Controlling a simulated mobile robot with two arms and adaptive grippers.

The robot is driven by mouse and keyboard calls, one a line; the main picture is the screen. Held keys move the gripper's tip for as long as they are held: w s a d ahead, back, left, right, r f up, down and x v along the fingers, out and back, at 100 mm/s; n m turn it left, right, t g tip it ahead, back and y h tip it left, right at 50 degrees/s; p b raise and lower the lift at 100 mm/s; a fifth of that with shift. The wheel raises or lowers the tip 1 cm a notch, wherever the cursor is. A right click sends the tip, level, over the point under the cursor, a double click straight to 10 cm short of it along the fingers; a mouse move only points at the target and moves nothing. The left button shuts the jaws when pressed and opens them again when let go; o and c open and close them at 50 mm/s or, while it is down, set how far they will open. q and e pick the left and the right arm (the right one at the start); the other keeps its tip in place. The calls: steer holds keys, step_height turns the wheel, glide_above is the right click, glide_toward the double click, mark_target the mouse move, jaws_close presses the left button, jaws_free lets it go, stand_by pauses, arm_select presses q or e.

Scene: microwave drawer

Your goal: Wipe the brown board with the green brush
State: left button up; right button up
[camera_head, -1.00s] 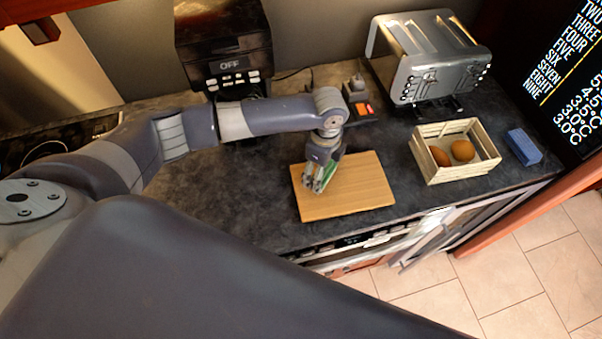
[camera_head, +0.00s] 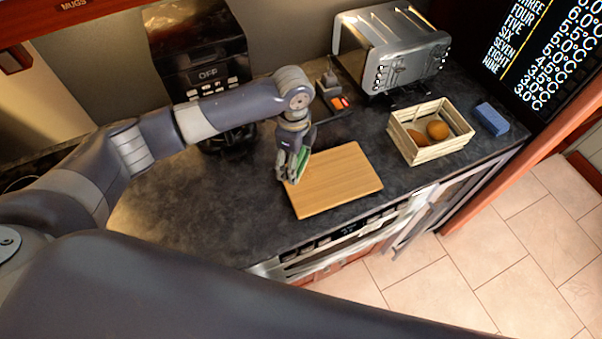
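The brown board (camera_head: 340,184) lies flat on the dark counter near its front edge. My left gripper (camera_head: 289,176) points down at the board's left edge. It is shut on the green brush (camera_head: 302,160), which is partly hidden between the fingers. The brush is at the board's left side; whether it touches the wood cannot be told. My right gripper is not in view. A large part of my own body covers the lower left.
A wooden crate (camera_head: 398,141) with brown round items stands right of the board, with a blue block (camera_head: 492,119) beyond it. A toaster (camera_head: 391,50) and a black coffee machine (camera_head: 198,50) stand at the back. A drawer or door (camera_head: 415,217) stands open below the counter's front.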

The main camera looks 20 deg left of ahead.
arm_select(q)
steer(key=shift+a+r, duration=0.1)
steer(key=shift+r, duration=1.25)
